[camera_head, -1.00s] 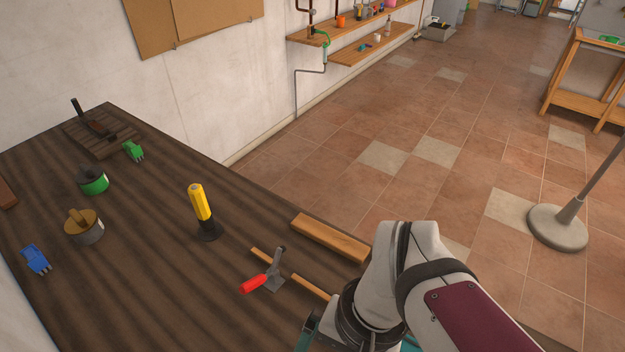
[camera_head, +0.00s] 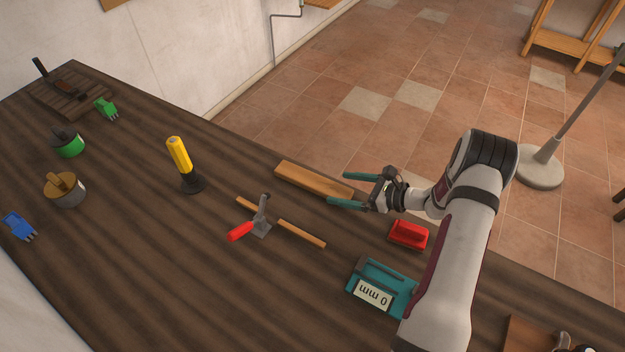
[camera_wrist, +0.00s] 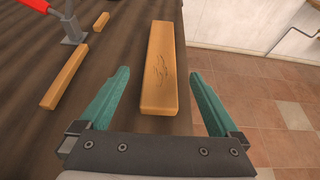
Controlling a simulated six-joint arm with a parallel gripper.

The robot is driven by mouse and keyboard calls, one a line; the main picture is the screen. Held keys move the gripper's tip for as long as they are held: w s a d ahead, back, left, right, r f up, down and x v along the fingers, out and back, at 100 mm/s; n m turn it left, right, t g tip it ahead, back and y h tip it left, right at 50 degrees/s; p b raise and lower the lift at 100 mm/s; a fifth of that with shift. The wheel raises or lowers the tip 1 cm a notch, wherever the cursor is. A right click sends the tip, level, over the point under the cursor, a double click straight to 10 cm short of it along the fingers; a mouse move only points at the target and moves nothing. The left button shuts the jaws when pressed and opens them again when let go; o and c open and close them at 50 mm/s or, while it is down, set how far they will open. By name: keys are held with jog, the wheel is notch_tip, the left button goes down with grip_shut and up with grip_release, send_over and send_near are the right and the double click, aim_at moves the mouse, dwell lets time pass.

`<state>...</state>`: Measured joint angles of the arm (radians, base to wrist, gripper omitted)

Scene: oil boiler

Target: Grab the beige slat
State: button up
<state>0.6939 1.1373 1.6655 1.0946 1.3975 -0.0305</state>
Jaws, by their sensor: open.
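The beige slat is a thick light-wood block (camera_head: 313,179) lying flat along the far edge of the dark table. In the wrist view the slat (camera_wrist: 160,68) lies ahead, its near end between the lines of my two fingers and its long side pointing away. Dark marks show on its top. My gripper (camera_head: 348,190) has two teal fingers, spread apart, near the right end of the slat. In the wrist view my gripper (camera_wrist: 160,92) is open with nothing held. I cannot tell its exact height above the slat.
A red-handled clamp (camera_head: 262,222) stands by two thin wooden strips, one of them a right strip (camera_head: 302,233). A yellow-handled tool (camera_head: 180,158) stands to the left. A red object (camera_head: 409,235) and a teal gauge (camera_head: 381,286) lie beside my arm. Beyond the edge is tiled floor (camera_head: 330,125).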

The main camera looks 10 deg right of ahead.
aim_at(320, 183)
jog(key=x, duration=0.7)
jog(key=shift+w, duration=0.1)
jog(key=shift+d, duration=0.1)
grip_shut()
jog(key=shift+r, duration=0.1)
